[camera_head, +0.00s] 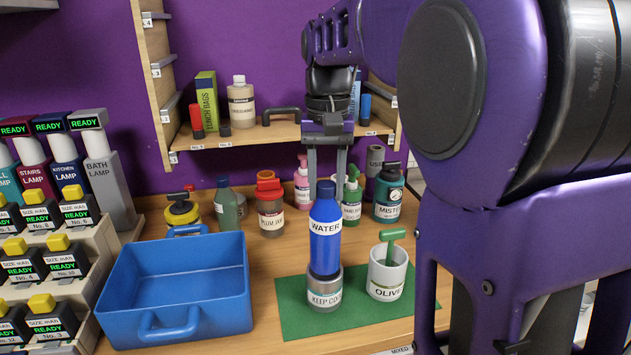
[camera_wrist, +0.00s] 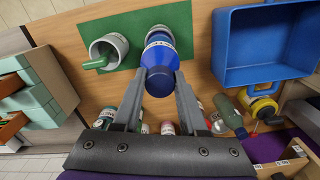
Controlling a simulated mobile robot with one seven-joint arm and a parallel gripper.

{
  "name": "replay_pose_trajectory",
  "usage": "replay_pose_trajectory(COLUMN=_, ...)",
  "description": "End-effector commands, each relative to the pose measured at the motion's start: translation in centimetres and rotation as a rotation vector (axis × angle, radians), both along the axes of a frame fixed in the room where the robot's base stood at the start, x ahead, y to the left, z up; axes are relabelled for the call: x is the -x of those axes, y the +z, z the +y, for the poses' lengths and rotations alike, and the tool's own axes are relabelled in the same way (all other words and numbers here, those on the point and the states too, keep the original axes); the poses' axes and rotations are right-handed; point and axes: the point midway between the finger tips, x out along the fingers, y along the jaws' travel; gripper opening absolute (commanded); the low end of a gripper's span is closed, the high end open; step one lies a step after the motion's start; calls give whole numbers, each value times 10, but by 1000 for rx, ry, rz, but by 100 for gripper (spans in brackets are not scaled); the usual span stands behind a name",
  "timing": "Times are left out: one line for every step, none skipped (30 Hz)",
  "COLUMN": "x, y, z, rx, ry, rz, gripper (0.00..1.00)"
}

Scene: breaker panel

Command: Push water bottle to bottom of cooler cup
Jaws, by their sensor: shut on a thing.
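The blue water bottle (camera_head: 325,237) stands upright with its lower end in the mouth of the grey cooler cup (camera_head: 324,292), which is labelled KEEP COOL. Most of the bottle shows above the rim. How deep its base sits inside is hidden by the cup wall. My gripper (camera_head: 326,186) comes down from above and is shut on the bottle's top. In the wrist view, the two fingers of my gripper (camera_wrist: 160,80) close on either side of the dark blue cap, and the bottle (camera_wrist: 160,55) extends beyond them, hiding most of the cup.
The cup stands on a green mat (camera_head: 292,318). A white OLIVE pot (camera_head: 386,278) with a green-handled tool is close on the right. A blue tray (camera_head: 180,285) is on the left. Several bottles and jars, including a plum jar (camera_head: 270,208), line the back under a wooden shelf (camera_head: 240,136).

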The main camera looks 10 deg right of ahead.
Motion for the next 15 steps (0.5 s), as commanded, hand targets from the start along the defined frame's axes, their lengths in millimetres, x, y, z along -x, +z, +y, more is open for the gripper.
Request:
replay_pose_trajectory(x=0, y=1, z=0, rx=0, ry=0, rz=-2, gripper=0)
replay_pose_trajectory(x=0, y=0, z=0, rx=0, ry=0, rz=-2, gripper=0)
replay_pose_trajectory(x=0, y=0, z=0, rx=0, ry=0, rz=-2, gripper=0)
replay_pose_trajectory(x=0, y=-1, z=0, rx=-1, ry=0, rz=-1, gripper=0)
replay_pose_trajectory(x=0, y=-2, z=0, rx=0, ry=0, rz=-1, gripper=0)
replay_pose_trajectory(x=0, y=-3, z=0, rx=0, ry=0, rz=-1, gripper=0)
replay_pose_trajectory(x=0, y=-4, z=0, rx=0, ry=0, rz=-1, gripper=0)
replay_pose_trajectory(x=0, y=-4, z=0, rx=0, ry=0, rz=-1, gripper=0)
replay_pose_trajectory(x=0, y=-5, z=0, rx=0, ry=0, rz=-1, gripper=0)
replay_pose_trajectory(x=0, y=-6, z=0, rx=0, ry=0, rz=-1, gripper=0)
replay_pose_trajectory(x=0, y=-7, z=0, rx=0, ry=0, rz=-1, gripper=0)
replay_pose_trajectory(x=0, y=-8, z=0, rx=0, ry=0, rz=-1, gripper=0)
replay_pose_trajectory(x=0, y=-9, z=0, rx=0, ry=0, rz=-1, gripper=0)
replay_pose_trajectory(x=0, y=-9, z=0, rx=0, ry=0, rz=-1, gripper=0)
replay_pose_trajectory(x=0, y=-10, z=0, rx=0, ry=0, rz=-1, gripper=0)
